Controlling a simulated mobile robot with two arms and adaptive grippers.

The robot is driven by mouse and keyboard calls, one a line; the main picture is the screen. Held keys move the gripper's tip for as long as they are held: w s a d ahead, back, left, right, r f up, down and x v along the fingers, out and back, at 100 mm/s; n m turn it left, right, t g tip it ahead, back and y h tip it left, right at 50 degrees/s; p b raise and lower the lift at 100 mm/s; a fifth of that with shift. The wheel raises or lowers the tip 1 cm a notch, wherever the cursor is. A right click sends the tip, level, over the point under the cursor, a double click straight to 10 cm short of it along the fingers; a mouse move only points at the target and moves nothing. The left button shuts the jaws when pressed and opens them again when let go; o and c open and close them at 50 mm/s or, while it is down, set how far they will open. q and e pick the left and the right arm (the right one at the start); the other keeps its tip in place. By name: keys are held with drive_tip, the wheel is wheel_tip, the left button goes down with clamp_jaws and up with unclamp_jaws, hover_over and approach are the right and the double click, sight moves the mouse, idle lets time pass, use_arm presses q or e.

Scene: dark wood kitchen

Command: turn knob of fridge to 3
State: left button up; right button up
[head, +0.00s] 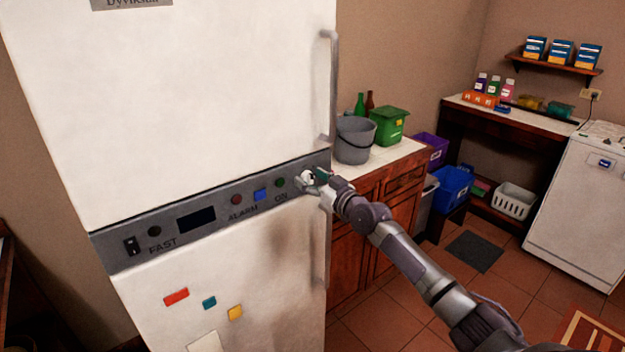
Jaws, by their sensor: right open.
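The white fridge (185,100) stands upright at the left of the head view. A grey control panel (215,207) runs across its middle, with the words FAST, ALARM and ON, a dark display, a switch and small round and square buttons. My right gripper (308,178) is at the right end of this panel, its fingers open and close to the panel face. The gripper covers that end, so the knob and its numbers are hidden, and I cannot tell whether the fingers touch it. My left gripper is not in view.
A vertical handle (333,85) rises just above my right gripper on the upper door. A counter (395,160) beside the fridge holds a grey bucket (354,141) and a green bin (389,126). Open tiled floor (385,325) lies to the right of the fridge.

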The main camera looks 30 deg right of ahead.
drive_tip(key=c, duration=1.1)
